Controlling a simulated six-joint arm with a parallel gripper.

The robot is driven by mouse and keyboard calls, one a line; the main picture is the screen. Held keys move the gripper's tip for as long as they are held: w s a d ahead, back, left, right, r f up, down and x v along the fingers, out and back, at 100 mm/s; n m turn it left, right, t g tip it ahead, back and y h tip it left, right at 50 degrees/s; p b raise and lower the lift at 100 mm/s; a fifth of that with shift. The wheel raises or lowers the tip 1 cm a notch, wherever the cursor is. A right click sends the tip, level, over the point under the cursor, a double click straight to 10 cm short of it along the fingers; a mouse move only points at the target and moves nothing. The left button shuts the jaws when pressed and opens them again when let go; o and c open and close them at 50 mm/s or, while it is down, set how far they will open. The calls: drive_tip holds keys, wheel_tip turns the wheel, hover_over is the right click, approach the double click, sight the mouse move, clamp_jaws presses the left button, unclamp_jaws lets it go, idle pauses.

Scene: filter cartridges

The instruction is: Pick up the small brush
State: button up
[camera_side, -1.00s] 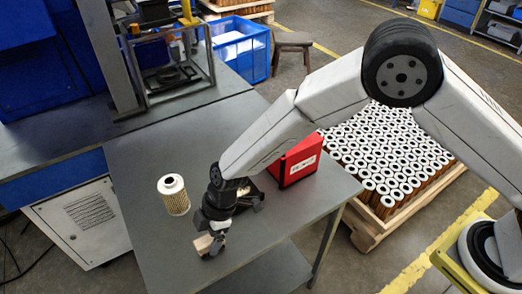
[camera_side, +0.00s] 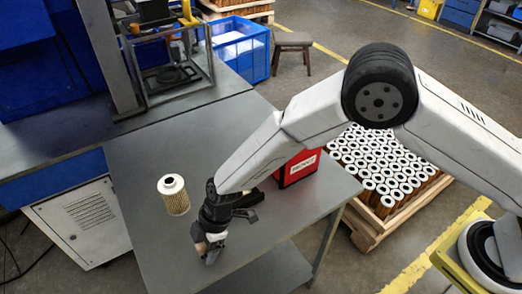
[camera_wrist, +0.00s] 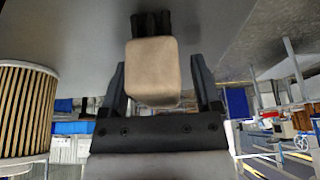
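The small brush has a pale wooden block handle (camera_wrist: 153,72) and black bristles, seen in the wrist view. In the side view a bit of its wood (camera_side: 201,248) shows at the front left edge of the table. My gripper (camera_side: 211,252) is low over that edge, pointing down around the brush. In the wrist view the two dark fingers of my gripper (camera_wrist: 160,85) stand on either side of the handle. A gap shows at the right finger, and the left finger is close to the wood. My gripper looks open. In the side view it hides part of the brush.
A filter cartridge (camera_side: 173,195) stands upright left of my gripper; it is also at the left in the wrist view (camera_wrist: 24,110). A red box (camera_side: 297,168) sits to the right on the grey table (camera_side: 135,160). A crate of cartridges (camera_side: 365,232) is beyond the table.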

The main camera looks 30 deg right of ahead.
clamp_jaws()
drive_tip(key=shift+r, duration=0.15)
drive_tip(key=shift+r, duration=0.85)
drive_tip(key=s+d+r, duration=0.8)
drive_tip(key=s+r, duration=0.3)
drive_tip(key=shift+d, duration=0.3)
